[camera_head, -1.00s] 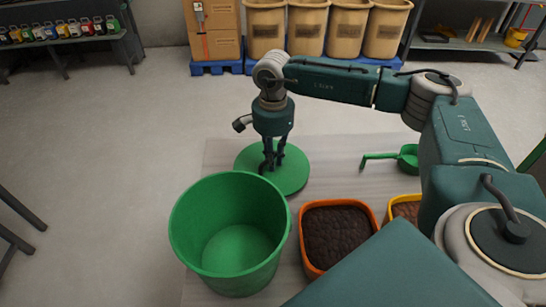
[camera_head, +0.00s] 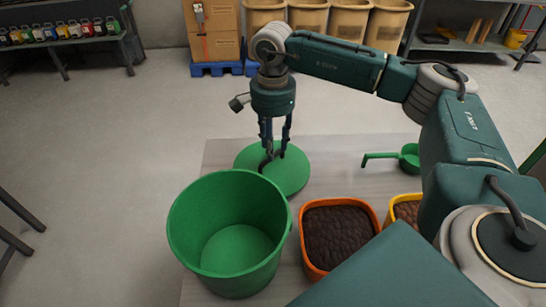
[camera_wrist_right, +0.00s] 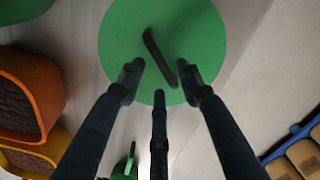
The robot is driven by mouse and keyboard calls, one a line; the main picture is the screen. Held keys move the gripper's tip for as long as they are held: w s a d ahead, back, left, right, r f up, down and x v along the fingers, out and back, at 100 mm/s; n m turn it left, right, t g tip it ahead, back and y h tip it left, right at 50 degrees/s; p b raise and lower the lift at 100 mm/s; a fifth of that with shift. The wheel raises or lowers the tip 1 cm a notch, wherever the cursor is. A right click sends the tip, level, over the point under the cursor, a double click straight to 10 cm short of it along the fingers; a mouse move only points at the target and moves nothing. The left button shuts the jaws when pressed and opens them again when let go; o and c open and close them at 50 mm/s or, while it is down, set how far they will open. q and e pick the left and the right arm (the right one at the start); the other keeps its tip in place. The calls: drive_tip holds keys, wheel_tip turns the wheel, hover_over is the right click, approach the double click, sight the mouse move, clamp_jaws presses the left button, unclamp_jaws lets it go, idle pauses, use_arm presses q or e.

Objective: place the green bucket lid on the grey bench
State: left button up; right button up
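The round green bucket lid (camera_head: 292,177) lies flat on the grey bench (camera_head: 335,163), just behind the open green bucket (camera_head: 230,235). In the right wrist view the lid (camera_wrist_right: 190,30) shows as a green disc with a dark bar handle (camera_wrist_right: 158,57). My right gripper (camera_head: 275,150) is over the lid, pointing down, with its fingers spread and empty. In the right wrist view the handle is beyond the fingertips (camera_wrist_right: 160,85) and not gripped. My left gripper is not in view.
An orange-rimmed tub of dark material (camera_head: 338,237) and a yellow-rimmed one (camera_head: 405,207) stand right of the bucket. A green scoop (camera_head: 408,158) lies at the bench's right. Beige bins (camera_head: 308,17) stand at the back. Floor left of the bench is clear.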

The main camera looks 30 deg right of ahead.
wheel_tip(320, 180, up, 7)
drive_tip(key=shift+b, duration=0.45)
